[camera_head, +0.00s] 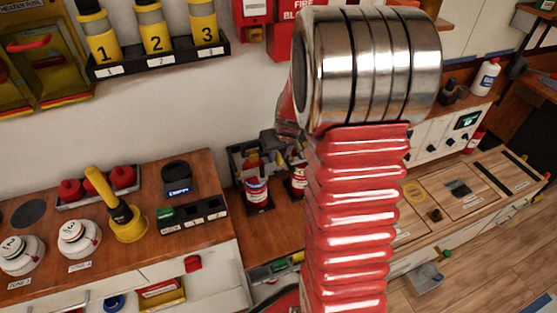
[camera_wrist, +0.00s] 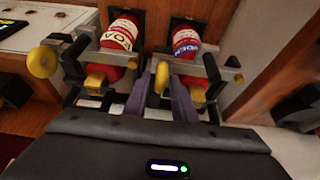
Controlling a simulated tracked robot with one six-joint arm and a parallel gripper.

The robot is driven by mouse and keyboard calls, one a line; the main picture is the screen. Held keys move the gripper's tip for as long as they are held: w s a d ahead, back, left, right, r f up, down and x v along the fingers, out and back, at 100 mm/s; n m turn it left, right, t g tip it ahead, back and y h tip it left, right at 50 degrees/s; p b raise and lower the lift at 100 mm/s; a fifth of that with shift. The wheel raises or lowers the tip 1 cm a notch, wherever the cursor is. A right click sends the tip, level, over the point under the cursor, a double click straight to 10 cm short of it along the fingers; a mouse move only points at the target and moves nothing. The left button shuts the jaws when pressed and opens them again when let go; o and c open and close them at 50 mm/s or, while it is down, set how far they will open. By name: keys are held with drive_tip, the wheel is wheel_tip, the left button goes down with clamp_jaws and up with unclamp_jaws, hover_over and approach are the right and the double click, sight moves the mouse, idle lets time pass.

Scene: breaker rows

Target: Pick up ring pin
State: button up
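I cannot make out the ring pin for certain. A yellow rounded end (camera_wrist: 162,78) of a dark bracket shows beyond the gap. Two red bottles with white labels, a left one (camera_wrist: 119,38) and a right one (camera_wrist: 187,42), stand beyond the fingers. In the head view my red arm hides most of the gripper.
A rack of numbered yellow cylinders (camera_head: 155,38) hangs on the wall. A white bottle (camera_head: 487,76) stands at the upper right. Floor shows at lower right.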

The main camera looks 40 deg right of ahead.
clamp_jaws()
wheel_tip(320, 180, up, 10)
idle(0.8)
idle(0.4)
